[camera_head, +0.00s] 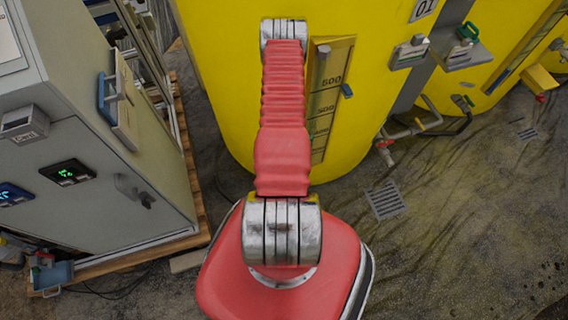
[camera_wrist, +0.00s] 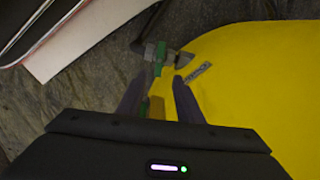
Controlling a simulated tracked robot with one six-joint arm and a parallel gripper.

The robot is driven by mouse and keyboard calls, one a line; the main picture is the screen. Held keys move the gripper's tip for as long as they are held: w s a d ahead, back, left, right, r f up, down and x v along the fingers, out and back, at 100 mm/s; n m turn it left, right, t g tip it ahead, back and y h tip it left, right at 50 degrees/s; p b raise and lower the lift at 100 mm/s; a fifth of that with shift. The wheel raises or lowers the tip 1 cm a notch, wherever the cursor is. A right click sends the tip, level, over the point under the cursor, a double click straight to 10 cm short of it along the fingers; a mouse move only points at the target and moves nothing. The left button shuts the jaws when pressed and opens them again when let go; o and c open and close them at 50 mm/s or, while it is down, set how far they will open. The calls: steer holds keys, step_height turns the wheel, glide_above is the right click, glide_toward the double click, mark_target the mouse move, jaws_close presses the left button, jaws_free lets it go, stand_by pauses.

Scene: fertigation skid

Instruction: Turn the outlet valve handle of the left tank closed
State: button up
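The left tank (camera_head: 225,80) is large and yellow, and fills the upper middle of the head view. It also fills the right side of the wrist view (camera_wrist: 260,90). In the wrist view a green valve handle (camera_wrist: 159,57) sits on a short grey pipe fitting (camera_wrist: 174,56) at the tank's edge. A small label (camera_wrist: 198,72) is on the tank beside it. My gripper (camera_wrist: 161,77) is open, with the handle seen just beyond and between its fingertips. Contact cannot be made out. My gripper and this handle are not visible in the head view.
A grey control cabinet (camera_head: 100,150) stands on a wooden pallet (camera_head: 195,190) at left. Pipes with a red-handled fitting (camera_head: 386,143) run low right of the tank. A second yellow tank (camera_head: 500,50) is at upper right. Floor with a drain grate (camera_head: 386,200) is open at lower right.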

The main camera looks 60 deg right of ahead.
steer(key=shift+r, duration=0.55)
steer(key=shift+c, duration=0.4)
